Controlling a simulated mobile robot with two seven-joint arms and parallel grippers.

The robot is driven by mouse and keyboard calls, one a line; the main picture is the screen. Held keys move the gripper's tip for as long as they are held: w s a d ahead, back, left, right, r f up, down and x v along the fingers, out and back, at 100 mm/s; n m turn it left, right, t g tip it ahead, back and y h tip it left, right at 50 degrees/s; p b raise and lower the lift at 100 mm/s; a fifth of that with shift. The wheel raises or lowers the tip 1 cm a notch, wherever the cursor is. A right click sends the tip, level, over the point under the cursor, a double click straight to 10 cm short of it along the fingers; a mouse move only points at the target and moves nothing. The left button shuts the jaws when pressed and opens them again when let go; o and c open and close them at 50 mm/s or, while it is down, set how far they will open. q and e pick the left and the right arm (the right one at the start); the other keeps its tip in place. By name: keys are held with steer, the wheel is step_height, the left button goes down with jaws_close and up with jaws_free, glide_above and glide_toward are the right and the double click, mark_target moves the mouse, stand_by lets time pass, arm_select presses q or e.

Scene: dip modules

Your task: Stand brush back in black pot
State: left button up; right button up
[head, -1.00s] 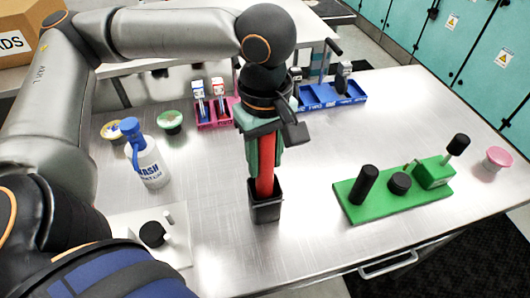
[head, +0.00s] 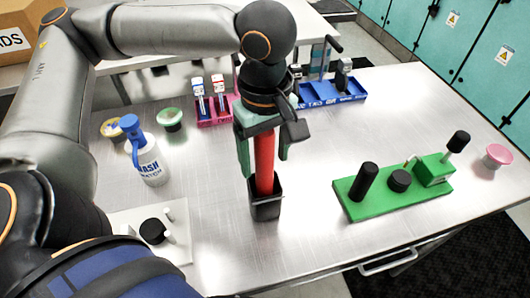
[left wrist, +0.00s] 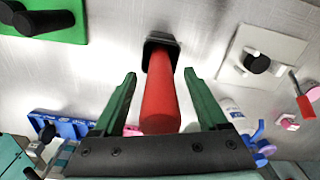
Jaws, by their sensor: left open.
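The brush shows as a red handle (head: 264,163) standing upright in the black pot (head: 266,208) at the middle of the table. Its lower end is hidden inside the pot. My left gripper (head: 263,158) is above the pot, pointing down, with its green fingers apart on either side of the handle. In the left wrist view the red handle (left wrist: 161,100) stands between the two open fingers with gaps on both sides, and the black pot (left wrist: 162,42) is beyond it. My right gripper is not in view.
A green board (head: 393,190) with black knobs lies to the right. A white wash bottle (head: 148,160) and a white plate (head: 180,240) with a black knob are to the left. Pink (head: 215,118) and blue (head: 335,98) racks stand behind. The table's front middle is clear.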

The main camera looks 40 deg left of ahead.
arm_select(q)
steer(key=shift+r, duration=0.1)
step_height(320, 180, up, 12)
steer(key=shift+r+p, duration=0.15)
steer(key=shift+p, duration=0.65)
